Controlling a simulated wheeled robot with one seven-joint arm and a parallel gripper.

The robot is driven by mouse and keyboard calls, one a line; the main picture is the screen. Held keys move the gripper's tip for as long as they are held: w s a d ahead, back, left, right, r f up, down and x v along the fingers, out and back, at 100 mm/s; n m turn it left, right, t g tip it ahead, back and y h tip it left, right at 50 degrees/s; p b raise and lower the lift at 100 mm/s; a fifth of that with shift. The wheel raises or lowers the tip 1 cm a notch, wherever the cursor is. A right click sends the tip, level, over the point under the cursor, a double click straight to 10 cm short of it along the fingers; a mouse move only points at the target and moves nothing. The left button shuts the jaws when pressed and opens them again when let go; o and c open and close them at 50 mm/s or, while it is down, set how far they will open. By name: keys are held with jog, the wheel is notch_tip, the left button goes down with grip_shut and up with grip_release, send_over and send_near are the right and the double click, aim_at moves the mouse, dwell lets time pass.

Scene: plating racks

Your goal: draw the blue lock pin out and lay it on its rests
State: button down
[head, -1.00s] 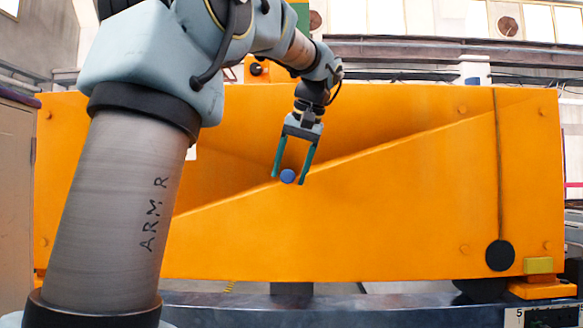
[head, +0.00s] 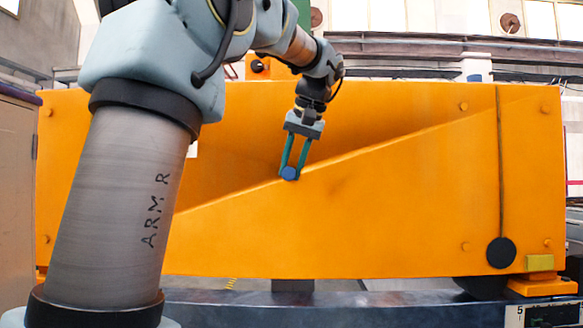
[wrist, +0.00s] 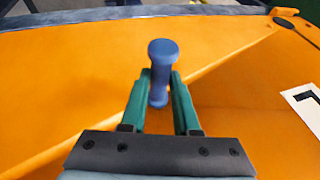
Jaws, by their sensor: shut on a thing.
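The blue lock pin (head: 289,174) shows in the head view as a small round end at the orange panel's diagonal edge. In the wrist view the pin (wrist: 161,75) has a wide round head and a narrower shank between the fingers. My gripper (head: 292,168) is shut on it, with teal fingers on either side. In the wrist view my gripper (wrist: 160,82) holds the pin near the fingertips, and the head stands out beyond them. Whether the pin's far end is seated in the panel is hidden. I cannot make out the rests.
A large orange panel (head: 400,220) with a raised diagonal edge fills the middle. A black disc (head: 501,253) hangs on a cord at its right, beside a yellow block (head: 539,262). A dark metal beam (head: 400,300) runs below. A white marked plate (wrist: 303,103) shows in the wrist view.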

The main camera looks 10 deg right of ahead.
dwell(0.6)
jog(key=c, duration=1.2)
grip_release()
jog(key=shift+c, duration=0.2)
grip_shut()
jog(key=shift+r, duration=0.1)
jog(key=s+a+b, duration=0.2)
jog(key=s+b, duration=0.3)
jog(key=s, duration=0.9)
jog(key=shift+s+a, duration=0.35)
jog(key=shift+a, duration=0.05)
dwell(1.1)
dwell(0.4)
jog(key=o, duration=0.7)
grip_release()
jog(key=shift+c, duration=0.2)
